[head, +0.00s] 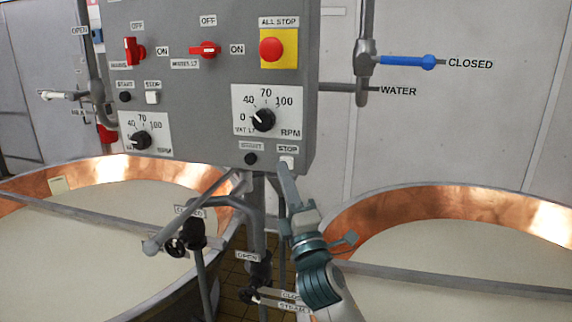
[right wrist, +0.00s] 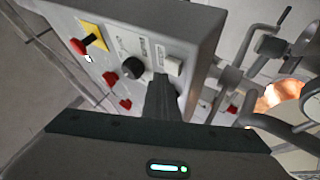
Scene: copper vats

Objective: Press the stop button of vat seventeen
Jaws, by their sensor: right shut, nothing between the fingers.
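The grey control panel (head: 190,90) carries two sets of start and stop buttons. The lower right stop button (head: 287,162) is white, under a STOP label, right of a black start button (head: 251,159) and below a black RPM dial (head: 263,119). Another white stop button (head: 152,98) sits at the upper left. My right gripper (head: 283,168) is shut and empty, its tip at the lower right stop button. In the right wrist view, a white button (right wrist: 174,66) shows beyond the fingers (right wrist: 162,92). I cannot tell whether they touch.
A red all-stop button (head: 271,49) on yellow and red rotary switches (head: 205,50) are on the panel. A blue-handled water valve (head: 405,61) is to the right. Copper vats (head: 110,168) of pale liquid stand on both sides; pipes and valve handles (head: 190,240) crowd below.

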